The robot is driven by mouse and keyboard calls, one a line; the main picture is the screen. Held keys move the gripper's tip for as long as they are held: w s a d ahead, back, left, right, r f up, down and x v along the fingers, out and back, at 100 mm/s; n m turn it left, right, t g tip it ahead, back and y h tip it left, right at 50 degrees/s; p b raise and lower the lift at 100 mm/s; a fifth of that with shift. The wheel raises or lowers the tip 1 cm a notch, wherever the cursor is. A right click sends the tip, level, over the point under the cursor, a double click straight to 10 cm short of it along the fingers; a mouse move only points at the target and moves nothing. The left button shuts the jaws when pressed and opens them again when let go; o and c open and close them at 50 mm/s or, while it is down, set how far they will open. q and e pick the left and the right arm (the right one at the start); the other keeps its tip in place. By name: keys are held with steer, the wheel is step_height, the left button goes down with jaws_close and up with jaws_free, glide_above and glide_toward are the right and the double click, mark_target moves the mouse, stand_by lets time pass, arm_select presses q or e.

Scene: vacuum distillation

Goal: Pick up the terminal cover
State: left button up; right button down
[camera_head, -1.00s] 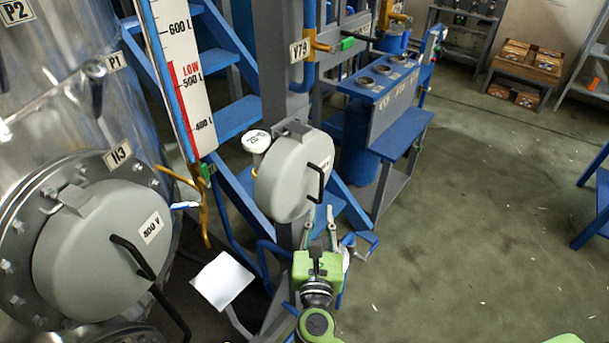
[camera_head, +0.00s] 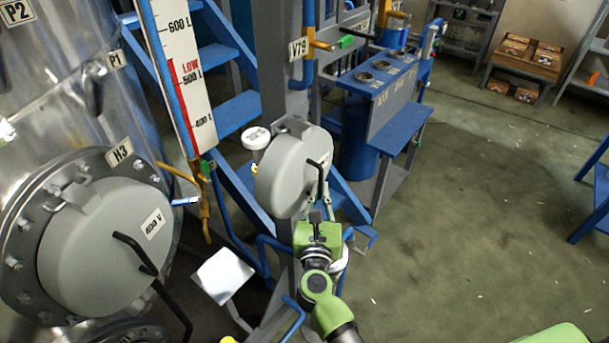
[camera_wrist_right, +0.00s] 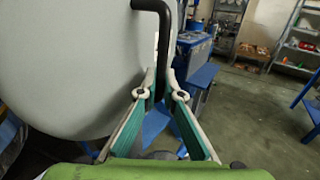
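The terminal cover (camera_head: 290,180) seems to be the grey round lid with a black bar handle on the grey post. It hangs upright, its handle facing right. My right gripper (camera_head: 317,205) is just in front of its lower right side. In the right wrist view, the cover (camera_wrist_right: 75,60) fills the left. The lower end of its handle (camera_wrist_right: 163,40) lies between the fingertips of my right gripper (camera_wrist_right: 161,88). The fingers look apart, one on each side of the handle; a firm grip is not visible. My left gripper is out of view.
A similar grey lid (camera_head: 105,250) marked 400 V sits on the steel tank at left. A white plate (camera_head: 222,276) stands low beside the post. A white round gauge (camera_head: 256,138) is left of the cover. Blue pipes and steps surround the post. Floor at right is clear.

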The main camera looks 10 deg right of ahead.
mark_target(320, 182)
steer(key=shift+r, duration=0.2)
steer(key=shift+r+p, duration=0.25)
steer(key=shift+p, duration=0.15)
step_height(320, 182, up, 3)
steer(key=p, duration=0.2)
steer(key=shift+r+p, duration=0.1)
steer(key=shift+p, duration=0.25)
steer(key=s+a+r+p, duration=0.1)
steer(key=s+r+p, duration=0.4)
steer(key=s+r, duration=0.4)
steer(key=d+v, duration=0.1)
steer(key=v, duration=0.4)
steer(key=shift+p, duration=0.35)
steer(key=shift+s+d, duration=0.1)
